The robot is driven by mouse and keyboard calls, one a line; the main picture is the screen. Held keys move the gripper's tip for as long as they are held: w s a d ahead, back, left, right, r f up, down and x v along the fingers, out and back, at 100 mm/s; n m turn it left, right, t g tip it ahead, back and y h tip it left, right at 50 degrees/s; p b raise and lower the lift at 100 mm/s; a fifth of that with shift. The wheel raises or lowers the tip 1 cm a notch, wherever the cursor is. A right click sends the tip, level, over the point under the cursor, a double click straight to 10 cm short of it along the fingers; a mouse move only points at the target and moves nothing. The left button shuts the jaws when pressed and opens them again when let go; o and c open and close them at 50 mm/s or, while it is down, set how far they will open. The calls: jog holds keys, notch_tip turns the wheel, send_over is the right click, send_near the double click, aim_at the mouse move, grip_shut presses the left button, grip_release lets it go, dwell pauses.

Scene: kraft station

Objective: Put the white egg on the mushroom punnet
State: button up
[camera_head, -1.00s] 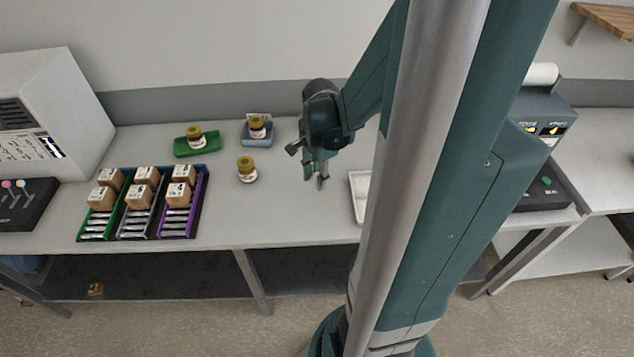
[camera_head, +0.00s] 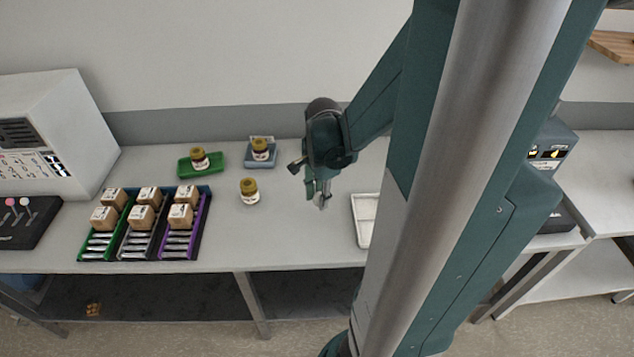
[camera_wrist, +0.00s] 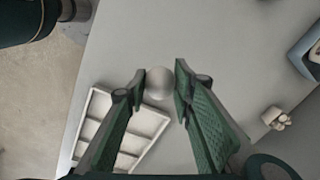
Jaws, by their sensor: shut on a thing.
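The white egg (camera_wrist: 158,84) is a smooth, pale round thing between my fingertips in the wrist view. My gripper (camera_wrist: 161,80) is shut on it, one finger on each side. In the head view my gripper (camera_head: 322,200) hangs over the middle of the grey table, left of the white tray; the egg is hard to make out there. A small cluster of pale, rounded shapes, perhaps the mushroom punnet (camera_wrist: 277,118), is on the table at the right of the wrist view, apart from my gripper. It does not show in the head view, where my arm blocks part of the table.
A white compartment tray (camera_head: 355,217) lies right of my gripper. A loose jar (camera_head: 249,191) stands to the left; other jars sit on the green tray (camera_head: 183,167) and blue tray (camera_head: 252,165). Racks with several brown boxes (camera_head: 181,217) are farther left. Table between is clear.

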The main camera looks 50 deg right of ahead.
jog(key=w+d+r+m+p, duration=0.1)
jog(key=w+d+r+p, duration=0.1)
jog(key=w+d, duration=1.1)
jog(key=w+d+r+m+p, duration=0.1)
jog(key=w+d+r+p, duration=0.1)
jog(key=w+d, duration=1.2)
jog(key=w+p, duration=0.1)
jog(key=w, duration=0.1)
jog(key=shift+w+r, duration=0.35)
jog(key=shift+r, duration=0.05)
jog(key=shift+f, duration=0.1)
jog(key=shift+f+p, duration=0.35)
jog(key=shift+f, duration=2.7)
jog(key=shift+f, duration=1.85)
jog(key=shift+f, duration=0.2)
